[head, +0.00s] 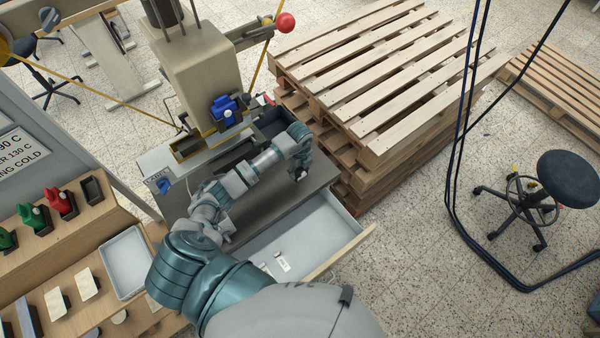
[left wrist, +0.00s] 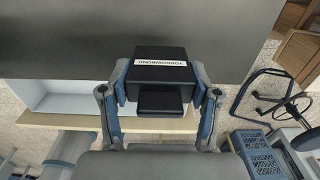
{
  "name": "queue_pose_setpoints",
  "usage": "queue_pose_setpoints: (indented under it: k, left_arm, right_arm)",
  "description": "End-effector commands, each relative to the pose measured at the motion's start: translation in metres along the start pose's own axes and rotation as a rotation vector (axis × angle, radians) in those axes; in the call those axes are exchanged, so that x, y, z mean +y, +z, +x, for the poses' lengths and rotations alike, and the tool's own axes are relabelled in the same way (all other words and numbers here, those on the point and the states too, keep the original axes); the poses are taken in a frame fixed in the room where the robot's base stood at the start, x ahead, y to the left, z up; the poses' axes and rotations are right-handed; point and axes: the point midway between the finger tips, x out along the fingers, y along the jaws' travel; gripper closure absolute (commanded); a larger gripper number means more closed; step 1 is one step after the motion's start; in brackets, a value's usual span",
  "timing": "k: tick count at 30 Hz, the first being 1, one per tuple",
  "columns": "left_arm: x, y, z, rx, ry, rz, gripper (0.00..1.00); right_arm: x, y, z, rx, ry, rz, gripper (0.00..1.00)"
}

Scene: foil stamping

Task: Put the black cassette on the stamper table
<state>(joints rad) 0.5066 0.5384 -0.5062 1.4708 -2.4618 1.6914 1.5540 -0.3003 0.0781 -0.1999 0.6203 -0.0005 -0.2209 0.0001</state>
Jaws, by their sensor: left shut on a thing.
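The black cassette (left wrist: 160,72) has a white printed label and sits between the two fingers of my left gripper (left wrist: 161,92) in the left wrist view. The gripper is shut on its sides. In the head view my left gripper (head: 299,173) points down over the right part of the dark grey table (head: 265,202) under the stamping machine (head: 198,70). The cassette is mostly hidden there by my wrist. The grey top (left wrist: 75,45) also fills the upper part of the left wrist view. I cannot tell whether the cassette touches it. My right gripper is not in view.
An open drawer (head: 308,232) sticks out at the table's front. A dark bin (head: 274,124) stands at the back right of the table. A wooden rack (head: 70,232) with green and red items is at left. Stacked pallets (head: 375,75) stand behind right.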

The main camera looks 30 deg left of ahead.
Motion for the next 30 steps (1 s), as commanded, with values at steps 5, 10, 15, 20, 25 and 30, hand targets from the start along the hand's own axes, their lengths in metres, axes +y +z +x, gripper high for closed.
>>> queue_pose_setpoints:
  k: [5,10,15,20,25,30]
  left_arm:
    - [0.0,-0.004,0.025,0.002,0.004,0.001,0.76]
    - [0.0,-0.001,0.031,0.0,0.001,0.002,0.76]
    - [0.001,0.0,0.033,0.001,0.001,0.001,0.76]
    - [0.001,0.0,0.034,0.002,0.001,0.001,0.13]
    - [0.0,-0.001,0.034,0.002,0.001,0.001,0.13]
    - [0.0,-0.002,0.031,0.001,0.001,0.002,0.13]
  right_arm:
    - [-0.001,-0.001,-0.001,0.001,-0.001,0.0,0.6]
    - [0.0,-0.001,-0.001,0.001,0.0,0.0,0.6]
    - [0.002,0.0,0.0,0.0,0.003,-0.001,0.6]
    - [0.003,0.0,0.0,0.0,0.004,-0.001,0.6]
    - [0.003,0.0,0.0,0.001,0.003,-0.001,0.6]
    - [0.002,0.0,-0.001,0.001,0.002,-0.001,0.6]
